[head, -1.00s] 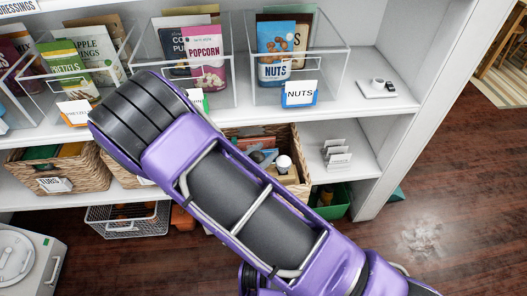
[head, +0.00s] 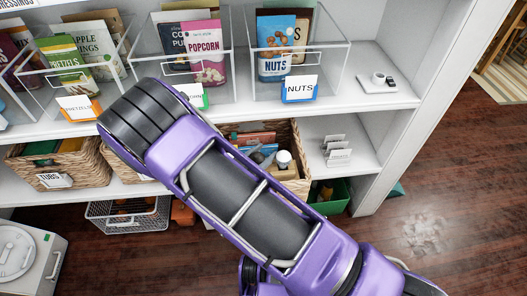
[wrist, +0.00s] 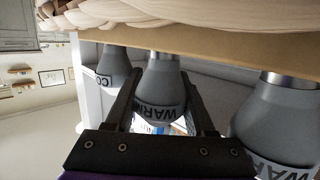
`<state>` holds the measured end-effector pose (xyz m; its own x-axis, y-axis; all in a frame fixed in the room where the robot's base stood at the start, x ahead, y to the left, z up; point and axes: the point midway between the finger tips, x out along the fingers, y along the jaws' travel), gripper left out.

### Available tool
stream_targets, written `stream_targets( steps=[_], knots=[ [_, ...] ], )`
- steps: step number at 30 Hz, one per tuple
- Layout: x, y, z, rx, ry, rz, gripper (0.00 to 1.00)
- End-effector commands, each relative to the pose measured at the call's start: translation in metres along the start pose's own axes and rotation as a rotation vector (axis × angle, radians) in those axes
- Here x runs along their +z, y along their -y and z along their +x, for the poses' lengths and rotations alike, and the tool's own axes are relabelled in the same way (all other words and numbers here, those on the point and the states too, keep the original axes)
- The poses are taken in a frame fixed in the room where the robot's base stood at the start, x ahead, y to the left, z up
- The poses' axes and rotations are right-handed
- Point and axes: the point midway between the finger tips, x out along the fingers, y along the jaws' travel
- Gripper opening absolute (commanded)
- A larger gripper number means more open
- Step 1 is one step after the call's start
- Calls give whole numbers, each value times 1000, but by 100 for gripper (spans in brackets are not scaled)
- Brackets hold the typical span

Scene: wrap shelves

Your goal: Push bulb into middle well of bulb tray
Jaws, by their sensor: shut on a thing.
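In the wrist view, the middle bulb (wrist: 166,78) is grey with a metal cap and dark lettering that reads "WARM". My gripper (wrist: 161,88) is shut on it, one dark finger on each side. Its cap end meets a tan strip (wrist: 225,53), which looks like the edge of the bulb tray; the well itself is hidden. A similar grey bulb (wrist: 115,66) is to the left and another (wrist: 275,125) to the right, both with caps toward the strip. In the head view, my arm hides the gripper and the held bulb.
A wicker basket (head: 302,148) with mixed items, including a white-topped one (head: 284,159), sits on the lower shelf beside my arm. Pale wicker (wrist: 200,12) crosses the top of the wrist view. Clear bins with nuts (head: 275,62) and popcorn (head: 208,55) stand on the shelf above.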

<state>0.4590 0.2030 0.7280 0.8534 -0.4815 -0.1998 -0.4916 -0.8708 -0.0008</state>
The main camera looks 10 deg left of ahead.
Motion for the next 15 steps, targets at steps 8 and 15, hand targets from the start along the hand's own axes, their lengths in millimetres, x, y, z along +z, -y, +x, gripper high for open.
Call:
stream_targets(
  steps=[8, 15],
  knots=[
    [2, 0, 1, 0, 0, 0, 83],
    [3, 0, 1, 1, 1, -1, 89]
  ],
)
